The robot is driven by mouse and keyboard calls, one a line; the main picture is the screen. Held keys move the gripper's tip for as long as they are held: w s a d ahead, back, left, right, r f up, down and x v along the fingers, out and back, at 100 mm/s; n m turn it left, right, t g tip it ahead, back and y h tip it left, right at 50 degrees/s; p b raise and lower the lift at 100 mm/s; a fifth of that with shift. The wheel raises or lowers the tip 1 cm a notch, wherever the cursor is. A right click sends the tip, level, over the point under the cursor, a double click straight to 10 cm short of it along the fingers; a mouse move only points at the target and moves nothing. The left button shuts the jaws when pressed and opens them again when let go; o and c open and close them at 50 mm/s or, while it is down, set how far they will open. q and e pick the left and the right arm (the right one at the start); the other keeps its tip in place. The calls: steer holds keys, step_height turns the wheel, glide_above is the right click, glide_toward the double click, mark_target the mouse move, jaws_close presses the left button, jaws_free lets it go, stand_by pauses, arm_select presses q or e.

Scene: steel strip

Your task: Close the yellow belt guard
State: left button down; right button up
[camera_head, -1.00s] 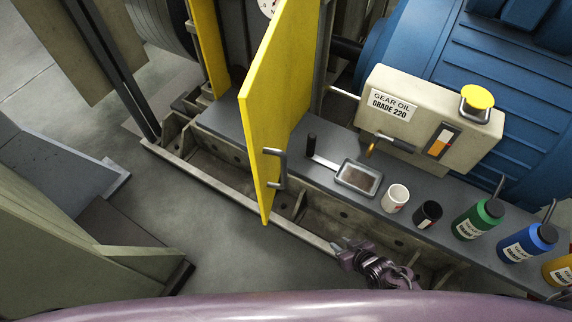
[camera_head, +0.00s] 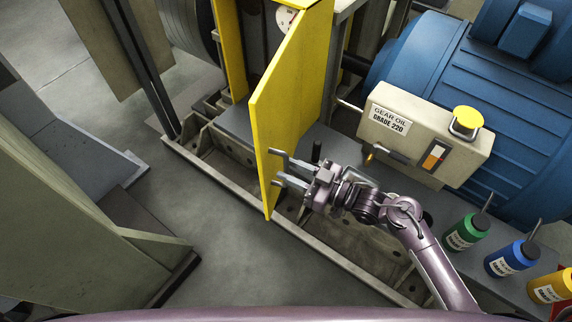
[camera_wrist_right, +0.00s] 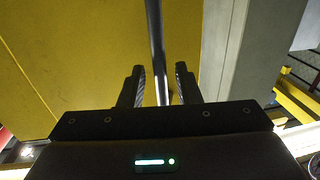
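The yellow belt guard (camera_head: 290,105) is a tall hinged panel that stands swung open, its free edge toward me. It fills the left of the right wrist view (camera_wrist_right: 60,60). Its upright metal bar handle (camera_wrist_right: 155,40) runs between the two fingers of my right gripper (camera_wrist_right: 160,85), with a gap showing on both sides. In the head view my right gripper (camera_head: 280,168) is at the panel's handle side, fingers apart, and largely covers the handle. My left gripper is not in view.
A cream gear oil box (camera_head: 425,135) with a yellow cap stands to the right, before a blue motor (camera_head: 440,75). Green (camera_head: 467,232), blue (camera_head: 512,258) and yellow (camera_head: 552,287) bottles stand on the grey ledge. The floor (camera_head: 240,255) left of the steel base is clear.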

steer(key=shift+x, duration=0.9)
jaws_close()
